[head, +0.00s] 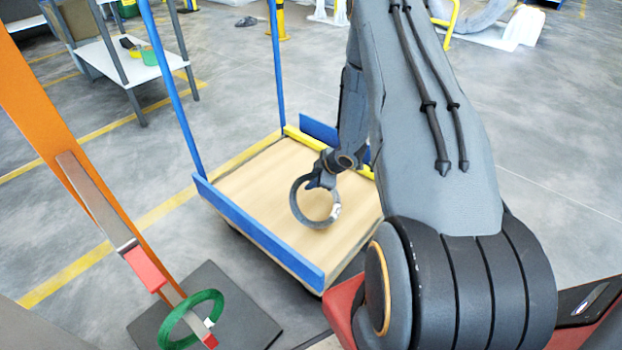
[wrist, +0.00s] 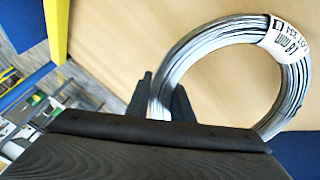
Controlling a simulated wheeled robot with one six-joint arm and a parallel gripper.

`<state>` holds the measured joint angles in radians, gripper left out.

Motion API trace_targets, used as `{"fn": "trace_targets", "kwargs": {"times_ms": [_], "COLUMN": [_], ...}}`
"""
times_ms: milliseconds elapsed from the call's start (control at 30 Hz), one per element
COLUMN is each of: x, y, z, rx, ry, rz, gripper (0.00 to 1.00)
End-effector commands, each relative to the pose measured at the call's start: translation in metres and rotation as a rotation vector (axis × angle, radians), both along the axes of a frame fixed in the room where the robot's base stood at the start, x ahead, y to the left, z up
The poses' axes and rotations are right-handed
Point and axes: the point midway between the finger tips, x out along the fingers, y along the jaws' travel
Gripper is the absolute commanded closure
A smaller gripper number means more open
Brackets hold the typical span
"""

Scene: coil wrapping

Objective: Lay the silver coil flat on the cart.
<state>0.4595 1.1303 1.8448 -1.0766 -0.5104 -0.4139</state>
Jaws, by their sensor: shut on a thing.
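The silver coil (head: 295,202) is a grey wire ring with a white label, held over the cart's wooden deck (head: 255,188) in the head view. In the wrist view the coil (wrist: 205,40) fills the upper right, its printed label (wrist: 285,47) at the right. My gripper (head: 320,183) is shut on the coil's rim at its upper side; the two dark fingers show on either side of the wire in the wrist view (wrist: 161,100). In the head view the ring looks tilted up. I cannot tell whether its lower edge touches the deck.
The cart has blue side boards (head: 258,232), a yellow strip (head: 300,137) and tall blue posts (head: 278,65). A table (head: 110,62) is at upper left. The deck around the coil is clear.

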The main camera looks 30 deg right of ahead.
Motion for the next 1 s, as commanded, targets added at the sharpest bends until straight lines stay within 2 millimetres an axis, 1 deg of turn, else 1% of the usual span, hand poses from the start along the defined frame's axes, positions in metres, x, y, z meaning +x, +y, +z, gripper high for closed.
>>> {"fn": "trace_targets", "kwargs": {"times_ms": [133, 433, 467, 500, 567, 600, 867, 1000], "x": [0.001, 0.001, 0.001, 0.001, 0.001, 0.001, 0.000, -0.005], "y": [0.000, -0.001, -0.001, -0.001, 0.000, 0.000, 0.000, -0.003], "z": [-0.003, -0.004, -0.004, -0.004, -0.004, -0.004, -0.005, 0.005], "rx": [0.000, 0.000, 0.000, 0.000, 0.000, 0.000, -0.001, -0.001], "ry": [-0.002, -0.002, -0.002, -0.002, -0.002, -0.002, 0.001, -0.001], "rz": [-0.001, -0.001, -0.001, -0.001, -0.001, -0.001, 0.000, -0.002], "gripper": [1.00, 1.00, 0.78, 0.71, 0.61, 0.58, 0.58, 0.58]}}
